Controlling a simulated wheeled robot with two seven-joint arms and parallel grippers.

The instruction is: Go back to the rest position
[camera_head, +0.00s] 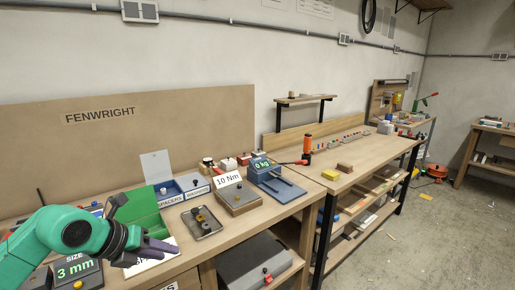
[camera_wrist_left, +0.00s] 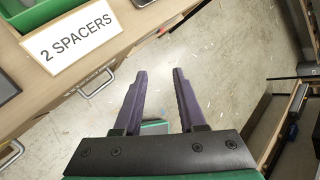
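My left gripper (camera_head: 160,247) is at the end of the green arm that comes in from the left in the head view. It is over the front edge of the near workbench (camera_head: 232,232), beside the green box (camera_head: 140,210) and in front of a partly hidden white card (camera_head: 150,264). In the left wrist view, its two purple fingers (camera_wrist_left: 158,75) stand apart with nothing between them, and the floor shows beyond. The card there reads "2 SPACERS" (camera_wrist_left: 72,42). My right gripper is not in view.
A metal tray with small parts (camera_head: 202,222), a blue spacers box (camera_head: 168,193), a "10 Nm" device (camera_head: 238,197) and a "0 kg" scale (camera_head: 275,180) stand on the bench. A "3 mm" display (camera_head: 75,270) is near the arm. Open floor (camera_head: 420,240) lies at right.

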